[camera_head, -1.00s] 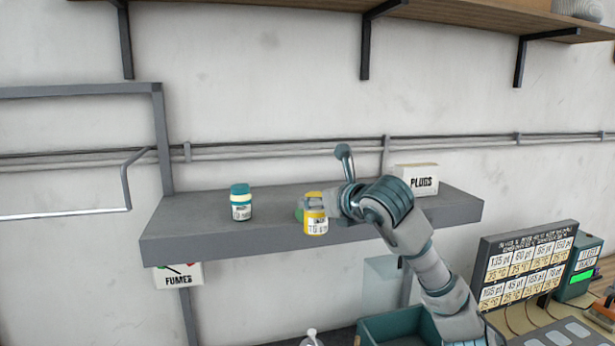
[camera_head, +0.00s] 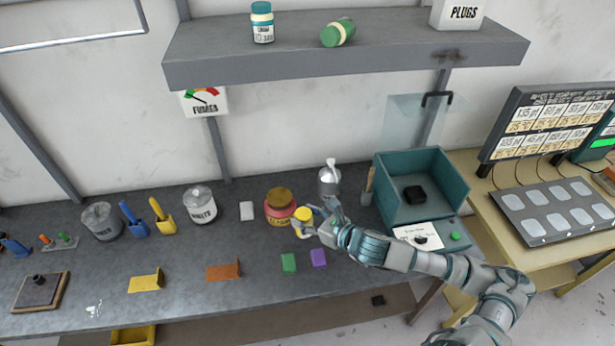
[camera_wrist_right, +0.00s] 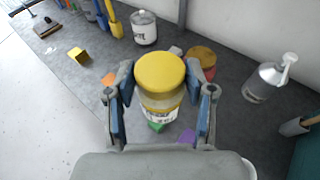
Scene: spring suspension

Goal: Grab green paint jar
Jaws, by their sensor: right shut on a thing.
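The green paint jar (camera_head: 338,32) lies on its side on the grey wall shelf (camera_head: 340,66), in the middle of the head view's top edge. My right gripper (camera_head: 312,222) is well below it, over the workbench, shut on a yellow-lidded jar (camera_head: 303,213). In the right wrist view the yellow-lidded jar (camera_wrist_right: 160,72) is upright between both fingers of the gripper (camera_wrist_right: 162,105). I cannot tell whether its base touches the bench. A teal-lidded jar (camera_head: 262,24) stands on the shelf, left of the green one. My left gripper is not in view.
A red jar (camera_head: 280,207) and a spray bottle (camera_head: 329,178) stand close behind the gripper. A white can (camera_head: 200,206) is further left. A teal box (camera_head: 452,187) stands to the right. Green (camera_head: 288,262) and purple (camera_head: 318,257) blocks lie in front.

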